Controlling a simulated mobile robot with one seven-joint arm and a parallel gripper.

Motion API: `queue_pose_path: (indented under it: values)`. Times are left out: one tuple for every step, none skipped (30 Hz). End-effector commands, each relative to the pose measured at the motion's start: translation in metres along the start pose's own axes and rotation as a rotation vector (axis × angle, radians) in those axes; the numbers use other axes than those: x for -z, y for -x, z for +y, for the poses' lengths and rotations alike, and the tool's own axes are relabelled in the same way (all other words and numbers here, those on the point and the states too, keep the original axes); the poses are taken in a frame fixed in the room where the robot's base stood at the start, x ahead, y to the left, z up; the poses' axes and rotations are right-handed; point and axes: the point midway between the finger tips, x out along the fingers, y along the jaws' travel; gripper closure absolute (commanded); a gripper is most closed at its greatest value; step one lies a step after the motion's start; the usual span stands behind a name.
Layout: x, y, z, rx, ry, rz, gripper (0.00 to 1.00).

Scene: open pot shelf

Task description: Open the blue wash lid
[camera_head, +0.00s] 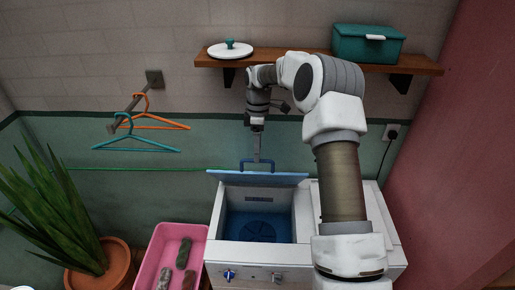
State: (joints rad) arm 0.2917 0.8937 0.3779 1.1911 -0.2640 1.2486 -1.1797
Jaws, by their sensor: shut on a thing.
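The blue wash lid (262,178) is raised at the back of the white washing machine (259,253). Its underside or face slopes over the rear of the opening, and the blue tub (258,227) shows below. A dark blue handle (257,164) stands up at the lid's upper edge. My gripper (257,157) points down from above and is shut on this handle. The fingertips are small in the view, so their exact hold is hard to make out. My arm covers part of the machine's right side.
A wooden shelf (290,61) above my gripper carries a white pot lid (230,50) and a green box (368,44). Hangers (137,143) hang at left. A pink tray (146,272) with several dark items and a potted plant (105,262) stand left of the machine.

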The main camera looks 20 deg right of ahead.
Motion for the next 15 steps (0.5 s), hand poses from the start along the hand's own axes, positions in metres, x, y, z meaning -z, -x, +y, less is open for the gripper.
queue_pose_path:
  values:
    - [-0.006, -0.004, 0.005, -0.011, -0.005, -0.007, 0.54]
    - [-0.005, -0.002, 0.005, -0.011, -0.005, -0.006, 0.54]
    - [-0.005, 0.002, 0.005, -0.012, -0.005, -0.007, 0.54]
    - [-0.005, 0.006, 0.005, -0.012, -0.005, -0.007, 0.54]
    - [-0.005, 0.010, 0.005, -0.013, -0.005, -0.006, 0.54]
    - [-0.005, 0.018, 0.004, -0.014, -0.005, -0.006, 0.54]
    - [-0.005, 0.024, 0.004, -0.014, -0.005, -0.006, 0.54]
    - [-0.004, 0.031, 0.004, -0.015, -0.005, -0.005, 0.54]
    - [-0.004, 0.041, 0.003, -0.015, -0.004, -0.005, 0.54]
    - [-0.004, 0.048, 0.002, -0.014, -0.003, -0.004, 0.54]
    - [-0.003, 0.055, 0.002, -0.013, -0.003, -0.003, 0.54]
    - [-0.002, 0.065, 0.001, -0.014, -0.002, -0.002, 0.54]
    - [-0.002, 0.072, 0.000, -0.012, -0.002, -0.002, 0.54]
    - [-0.001, 0.079, -0.001, -0.012, -0.002, -0.001, 0.54]
    - [-0.001, 0.087, -0.001, -0.012, -0.002, -0.001, 0.54]
